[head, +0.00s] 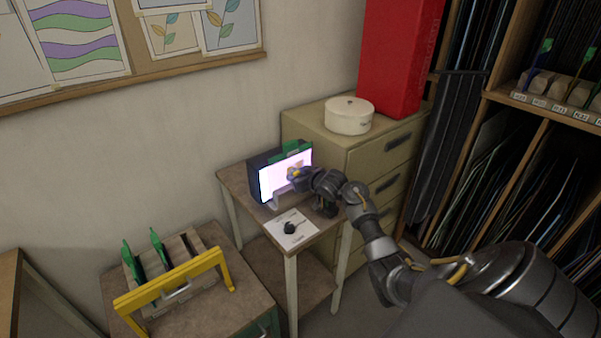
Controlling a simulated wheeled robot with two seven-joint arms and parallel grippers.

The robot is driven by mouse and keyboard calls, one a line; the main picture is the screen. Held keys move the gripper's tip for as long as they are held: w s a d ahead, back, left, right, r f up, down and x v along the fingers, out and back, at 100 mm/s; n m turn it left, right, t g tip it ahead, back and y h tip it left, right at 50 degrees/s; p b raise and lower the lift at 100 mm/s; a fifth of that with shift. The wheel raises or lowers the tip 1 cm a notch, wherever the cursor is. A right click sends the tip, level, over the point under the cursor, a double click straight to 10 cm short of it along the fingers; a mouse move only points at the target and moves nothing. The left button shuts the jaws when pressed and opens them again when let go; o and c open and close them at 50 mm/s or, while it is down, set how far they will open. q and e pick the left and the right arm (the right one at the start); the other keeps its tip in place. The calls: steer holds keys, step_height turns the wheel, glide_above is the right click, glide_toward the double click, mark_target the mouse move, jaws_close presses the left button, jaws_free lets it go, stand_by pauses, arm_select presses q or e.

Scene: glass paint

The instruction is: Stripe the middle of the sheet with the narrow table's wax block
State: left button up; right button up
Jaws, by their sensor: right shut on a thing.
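The sheet (272,183) is a bright, glowing pale panel standing upright on the narrow table (235,186), against a dark box, with a green piece at its top edge. My right gripper (296,176) is at the front of the sheet, right of its middle. It is shut on a small yellowish thing, which looks like the wax block; the fingers hide most of it. I cannot tell whether the block touches the sheet. An orange-brown patch shows on the panel just above the fingertips. My left gripper is out of view.
A white paper (299,239) with a small black object (290,228) lies on the narrow table's front. A cabinet (357,158) with a round white tin (348,115) stands behind to the right. A yellow-handled rack (172,284) stands on another table at lower left.

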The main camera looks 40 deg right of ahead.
steer(key=shift+a, duration=0.5)
steer(key=shift+a+p, duration=0.6)
steer(key=shift+a, duration=1.25)
steer(key=s+p, duration=0.5)
steer(key=shift+s+p, duration=0.35)
steer(key=shift+s, duration=0.05)
